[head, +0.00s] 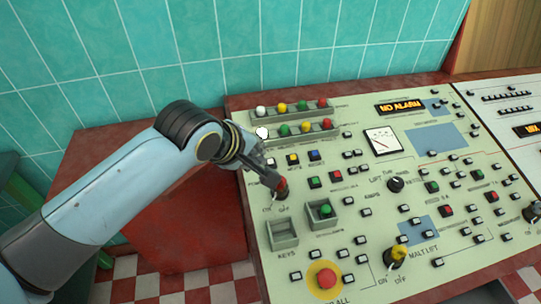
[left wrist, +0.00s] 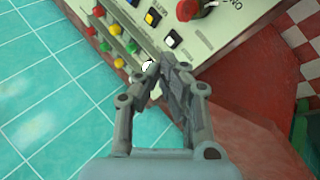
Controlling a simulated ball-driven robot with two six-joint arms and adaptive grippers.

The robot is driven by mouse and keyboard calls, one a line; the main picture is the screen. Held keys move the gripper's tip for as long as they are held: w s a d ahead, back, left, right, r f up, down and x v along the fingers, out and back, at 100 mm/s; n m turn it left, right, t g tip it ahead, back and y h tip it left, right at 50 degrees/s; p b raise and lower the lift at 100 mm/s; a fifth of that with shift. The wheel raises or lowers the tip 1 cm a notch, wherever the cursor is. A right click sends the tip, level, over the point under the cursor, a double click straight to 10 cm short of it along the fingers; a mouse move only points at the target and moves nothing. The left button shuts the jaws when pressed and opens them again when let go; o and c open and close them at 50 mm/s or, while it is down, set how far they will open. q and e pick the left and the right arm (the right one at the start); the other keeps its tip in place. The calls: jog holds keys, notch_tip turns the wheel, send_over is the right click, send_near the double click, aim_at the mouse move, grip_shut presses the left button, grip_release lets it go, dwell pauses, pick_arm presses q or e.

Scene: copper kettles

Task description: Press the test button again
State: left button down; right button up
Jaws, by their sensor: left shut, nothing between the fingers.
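A control panel (head: 360,170) fills the middle and right of the head view. No label reading "test" is legible, so I cannot tell which button is the test button. My left gripper (head: 264,167) is shut and empty over the panel's upper left part. In the left wrist view, its fingertips (left wrist: 157,66) meet beside a white round button (left wrist: 147,66), which they partly cover. The white button (head: 262,133) also shows in the head view, just above the gripper. I cannot tell whether the fingers touch the panel. My right gripper is not in view.
A red-topped switch (head: 281,184) stands close by the fingertips. Rows of coloured round buttons (head: 305,127) lie above. A red mushroom button (head: 326,278) and a yellow-topped switch (head: 399,251) are lower down. A display (head: 400,107) reads "NO ALARM". A tiled wall (head: 150,50) rises behind.

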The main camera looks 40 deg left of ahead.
pick_arm(q)
jog(key=w+n+t, duration=0.2)
jog(key=w+n, duration=0.6)
jog(key=n, duration=0.1)
jog(key=shift+a+f, duration=0.35)
jog(key=shift+f, duration=0.1)
jog(key=b, duration=0.6)
send_over(270, 162)
jog(key=d, duration=0.2)
jog(key=f, duration=0.7)
jog(key=shift+s+a+f, duration=0.1)
jog(key=shift+s+a, duration=0.05)
jog(key=shift+s, duration=0.2)
jog(key=shift+w+a+f+b, duration=0.1)
jog(key=shift+a+f+b, duration=0.05)
jog(key=shift+f+b, duration=0.45)
jog(key=shift+f, duration=0.1)
jog(key=shift+f, duration=0.3)
